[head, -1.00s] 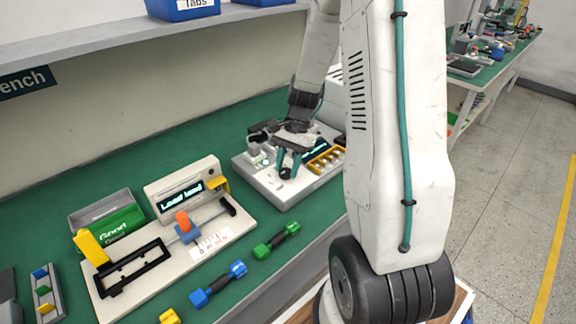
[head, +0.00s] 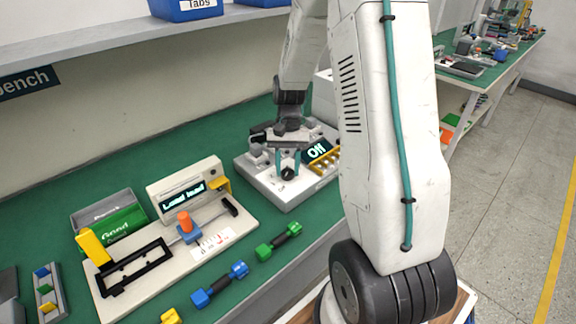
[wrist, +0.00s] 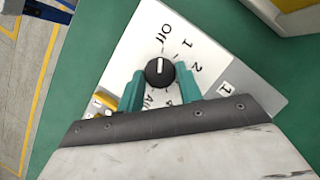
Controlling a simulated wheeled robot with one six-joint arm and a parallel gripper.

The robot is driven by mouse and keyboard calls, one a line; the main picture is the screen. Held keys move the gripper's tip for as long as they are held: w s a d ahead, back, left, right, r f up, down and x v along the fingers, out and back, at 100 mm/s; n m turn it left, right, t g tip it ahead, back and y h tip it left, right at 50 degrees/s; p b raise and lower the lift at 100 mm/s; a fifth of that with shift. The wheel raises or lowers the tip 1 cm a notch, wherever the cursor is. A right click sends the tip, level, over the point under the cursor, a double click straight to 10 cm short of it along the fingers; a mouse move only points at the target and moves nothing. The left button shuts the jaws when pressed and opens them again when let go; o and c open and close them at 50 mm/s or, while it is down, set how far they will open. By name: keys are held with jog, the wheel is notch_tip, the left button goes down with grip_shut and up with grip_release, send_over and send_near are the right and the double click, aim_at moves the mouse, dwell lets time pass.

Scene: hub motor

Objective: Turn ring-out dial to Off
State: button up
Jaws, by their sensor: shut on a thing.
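The ring-out dial (wrist: 160,72) is a round black knob with a white pointer line, on a light panel printed Off, 1, 2, 4 and All around it. In the wrist view its pointer is towards the Off label (wrist: 166,30). My gripper (wrist: 161,77) is shut on the dial, one teal finger on each side. In the head view the dial (head: 288,174) sits at the front of the grey ring-out unit (head: 300,193), between the fingertips. The unit's small screen (head: 317,151) reads "Off".
Left of the unit stands a fixture with a "Load lead" screen (head: 184,194). A green dumbbell-shaped part (head: 279,242) and a blue one (head: 219,285) lie along the bench front. A yellow part (head: 318,163) lies beside the screen.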

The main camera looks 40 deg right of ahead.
dwell(0.3)
jog(key=o, duration=1)
jog(key=shift+r, duration=0.1)
jog(key=v, duration=0.7)
jog(key=shift+w+d+r, duration=0.1)
jog(key=shift+r, duration=0.15)
